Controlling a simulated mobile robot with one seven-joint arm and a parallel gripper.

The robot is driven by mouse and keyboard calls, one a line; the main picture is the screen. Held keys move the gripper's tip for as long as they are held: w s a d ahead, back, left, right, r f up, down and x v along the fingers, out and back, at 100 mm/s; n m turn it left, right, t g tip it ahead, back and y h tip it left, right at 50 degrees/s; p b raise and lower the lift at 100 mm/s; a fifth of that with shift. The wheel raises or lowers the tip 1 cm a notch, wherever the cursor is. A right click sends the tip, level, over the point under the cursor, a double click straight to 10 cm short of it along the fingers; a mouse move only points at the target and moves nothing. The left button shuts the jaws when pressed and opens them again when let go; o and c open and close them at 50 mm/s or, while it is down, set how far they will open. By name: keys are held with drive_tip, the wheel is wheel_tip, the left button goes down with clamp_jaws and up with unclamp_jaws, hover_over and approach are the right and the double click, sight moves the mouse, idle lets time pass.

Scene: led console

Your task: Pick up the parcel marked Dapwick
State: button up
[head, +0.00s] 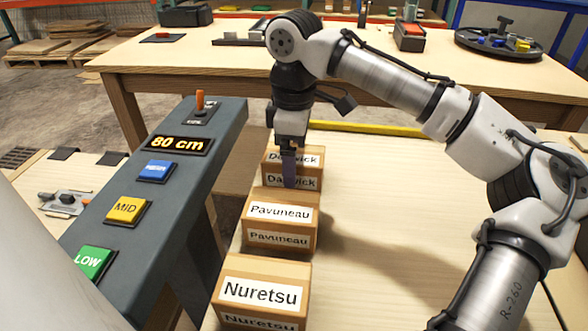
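The parcel marked Dapwick (308,158) is a small brown box with white labels, the farthest of three in a row on the light wooden table (400,230). My gripper (289,180) points down right at this parcel and covers part of its labels. Its fingertips overlap the front label in the head view. I cannot tell whether the fingers are open or shut, or whether they touch the box. The parcel appears to rest on the table.
The Pavuneau parcel (279,214) and the Nuretsu parcel (261,293) stand nearer in the same row. A grey console (178,195) on the left has a display reading 80 cm and coloured buttons. The table right of the parcels is clear. Another table (190,62) stands behind.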

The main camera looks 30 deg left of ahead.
drive_tip(key=shift+f, duration=1.35)
drive_tip(key=shift+r, duration=0.1)
drive_tip(key=c, duration=1.2)
